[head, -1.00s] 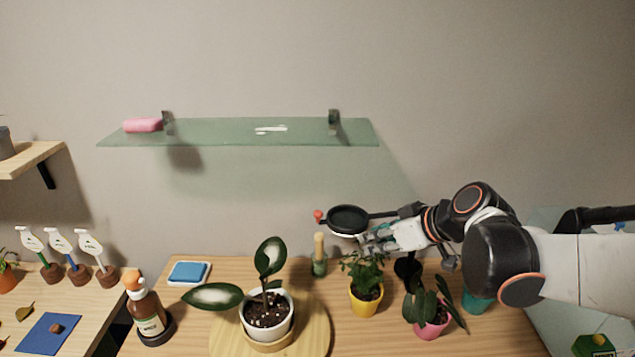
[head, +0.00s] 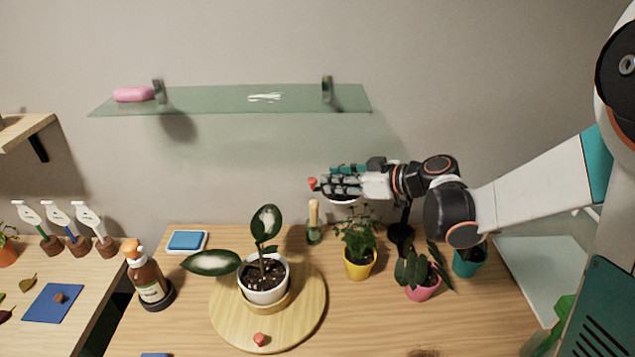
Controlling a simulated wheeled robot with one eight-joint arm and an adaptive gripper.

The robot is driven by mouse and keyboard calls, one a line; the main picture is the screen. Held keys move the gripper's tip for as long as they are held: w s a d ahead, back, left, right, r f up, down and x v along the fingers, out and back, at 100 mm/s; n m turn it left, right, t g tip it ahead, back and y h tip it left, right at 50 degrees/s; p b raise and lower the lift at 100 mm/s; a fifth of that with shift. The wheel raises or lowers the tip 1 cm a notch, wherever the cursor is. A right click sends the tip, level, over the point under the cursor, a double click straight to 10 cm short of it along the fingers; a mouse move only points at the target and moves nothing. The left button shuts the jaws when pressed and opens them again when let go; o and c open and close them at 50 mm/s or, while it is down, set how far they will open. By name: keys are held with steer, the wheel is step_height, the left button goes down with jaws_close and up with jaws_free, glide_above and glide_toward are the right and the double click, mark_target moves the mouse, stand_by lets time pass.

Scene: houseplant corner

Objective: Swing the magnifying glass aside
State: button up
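The magnifying glass is mostly hidden behind my gripper; its red knob (head: 312,184) sticks out at the left, and a pale bit of the lens head (head: 341,200) shows beneath the fingers. Its dark stand (head: 401,233) stands on the table behind the small pots. My gripper (head: 328,184) reaches in from the right at the height of the lens head, its fingertips close to the red knob. I cannot tell whether it touches the knob or whether the fingers are closed.
A large-leaved plant in a white pot (head: 264,285) stands on a round wooden board (head: 310,315) with a red piece (head: 260,340). Yellow (head: 359,265), pink (head: 422,291) and teal (head: 468,263) pots stand below my arm. A glass shelf (head: 220,100) hangs above. A brown bottle (head: 147,280) stands left.

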mark_target(313, 179)
steer(key=b+x, duration=0.1)
steer(key=x, duration=0.5)
steer(key=shift+a+f, duration=0.1)
steer(key=shift+a, duration=0.05)
jaws_close()
steer(key=shift+w, duration=0.15)
